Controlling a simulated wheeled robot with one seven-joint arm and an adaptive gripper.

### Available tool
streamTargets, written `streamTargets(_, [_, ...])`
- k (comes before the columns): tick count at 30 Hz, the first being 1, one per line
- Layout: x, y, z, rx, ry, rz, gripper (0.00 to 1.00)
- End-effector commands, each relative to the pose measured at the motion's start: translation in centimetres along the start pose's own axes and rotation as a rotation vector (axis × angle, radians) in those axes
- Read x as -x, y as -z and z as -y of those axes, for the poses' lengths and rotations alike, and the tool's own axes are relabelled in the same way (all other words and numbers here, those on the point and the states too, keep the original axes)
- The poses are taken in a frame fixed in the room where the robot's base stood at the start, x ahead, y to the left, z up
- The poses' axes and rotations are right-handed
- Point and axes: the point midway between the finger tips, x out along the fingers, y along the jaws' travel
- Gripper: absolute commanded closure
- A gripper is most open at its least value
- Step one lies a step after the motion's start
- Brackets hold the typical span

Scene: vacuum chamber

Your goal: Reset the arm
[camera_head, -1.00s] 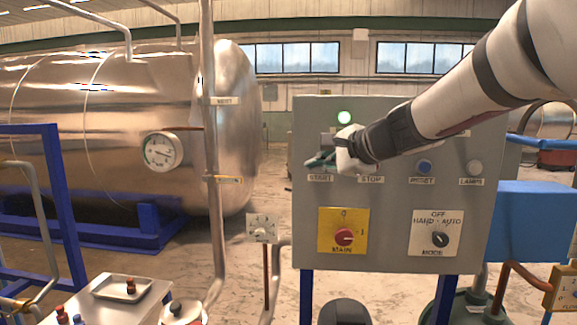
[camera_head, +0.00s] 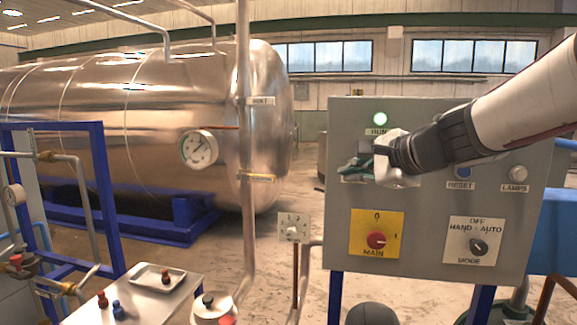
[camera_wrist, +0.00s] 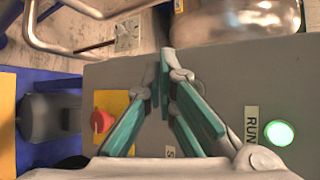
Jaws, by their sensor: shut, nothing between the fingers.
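My gripper (camera_head: 352,168) is in front of the upper left part of the grey control panel (camera_head: 345,262), below the lit green RUN lamp (camera_head: 380,119). It hides most of the START and STOP area. In the wrist view my gripper (camera_wrist: 165,62) has its teal fingers drawn together at the tips, with nothing between them. The RUN lamp (camera_wrist: 279,133) shows lit at the lower right there. My arm reaches in from the right edge of the head view. I cannot tell whether the fingertips touch the panel.
The panel also carries a red MAIN switch (camera_head: 376,240), a MODE knob (camera_head: 478,247), a blue RESET button (camera_head: 463,172) and a LAMPS button (camera_head: 517,173). A vertical pipe (camera_head: 243,130) and a steel tank (camera_head: 140,120) stand left. A small table (camera_head: 185,284) holds a tray.

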Motion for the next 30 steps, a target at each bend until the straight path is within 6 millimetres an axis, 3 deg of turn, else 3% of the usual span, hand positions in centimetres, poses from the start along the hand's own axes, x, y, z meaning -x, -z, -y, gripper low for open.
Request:
streamTargets(17, [0.3, -0.5, -0.5, 0.033, -0.014, 0.005, 1.0])
streamTargets(20, [1.3, -2.2, -2.3, 0.145, -0.064, 0.02, 1.0])
streamTargets(23, [3.3, -4.4, -5.8, 0.349, -0.156, 0.047, 1.0])
streamTargets(27, [7.2, -6.3, -11.9, 0.691, -0.315, 0.09, 1.0])
streamTargets(30, [10.3, -6.4, -16.1, 0.928, -0.431, 0.118, 1.0])
